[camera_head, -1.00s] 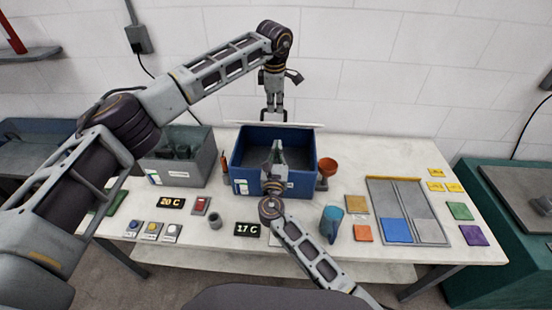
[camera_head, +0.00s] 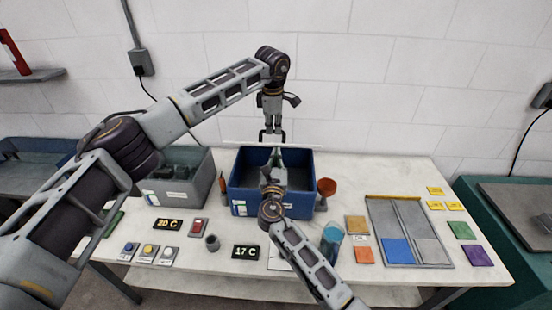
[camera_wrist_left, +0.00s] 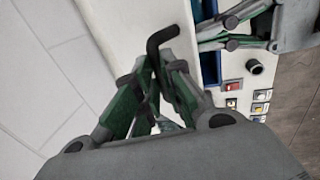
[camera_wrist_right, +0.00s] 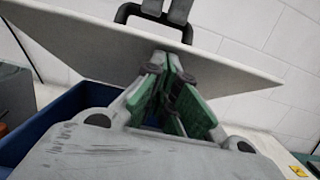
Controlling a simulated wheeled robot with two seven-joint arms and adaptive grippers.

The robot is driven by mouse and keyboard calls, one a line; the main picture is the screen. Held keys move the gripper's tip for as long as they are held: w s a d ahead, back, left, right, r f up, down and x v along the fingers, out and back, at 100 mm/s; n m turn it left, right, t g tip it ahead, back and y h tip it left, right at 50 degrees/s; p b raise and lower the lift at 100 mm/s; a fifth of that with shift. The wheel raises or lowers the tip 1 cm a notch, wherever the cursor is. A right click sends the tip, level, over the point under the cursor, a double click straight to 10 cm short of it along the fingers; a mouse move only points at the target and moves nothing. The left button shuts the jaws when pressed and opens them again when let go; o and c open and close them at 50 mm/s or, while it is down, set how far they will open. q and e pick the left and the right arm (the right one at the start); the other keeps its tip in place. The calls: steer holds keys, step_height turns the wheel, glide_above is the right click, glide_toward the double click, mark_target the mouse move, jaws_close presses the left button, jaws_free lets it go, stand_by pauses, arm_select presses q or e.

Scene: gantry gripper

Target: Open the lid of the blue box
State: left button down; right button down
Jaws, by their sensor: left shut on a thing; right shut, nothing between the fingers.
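The blue box (camera_head: 240,200) stands open-topped at the back middle of the table. Its pale lid shows as a thin edge (camera_head: 240,144) at the box's back rim, and as a broad tilted plate in the right wrist view (camera_wrist_right: 90,45). My left gripper (camera_head: 272,135) is shut on the lid's black handle (camera_wrist_left: 160,38) behind the box. My right gripper (camera_head: 277,153) is shut and empty over the box opening. In the right wrist view its fingertips (camera_wrist_right: 167,60) overlap the lid's face; I cannot tell whether they touch it.
A grey bin (camera_head: 190,188) stands left of the box. The white wall is close behind.

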arm_select(q)
steer(key=shift+w+a+f, duration=0.15)
steer(key=shift+f, duration=0.35)
arm_select(e)
steer(key=shift+w+d+r, duration=0.1)
steer(key=shift+w+r, duration=0.3)
steer(key=shift+r, duration=0.2)
arm_select(q)
steer(key=c, duration=1.7)
jaws_free()
steer(key=shift+c, duration=0.2)
steer(key=shift+o, duration=1.2)
steer(key=shift+w+f, duration=0.25)
steer(key=shift+w, duration=0.5)
steer(key=shift+s+r, duration=0.4)
steer(key=shift+s, duration=0.05)
steer(key=shift+w+r, duration=0.1)
steer(key=shift+r, duration=0.6)
steer(key=v, duration=1)
steer(key=shift+w, duration=0.15)
arm_select(e)
steer(key=shift+w+f, duration=0.4)
arm_select(q)
steer(key=shift+f, duration=0.15)
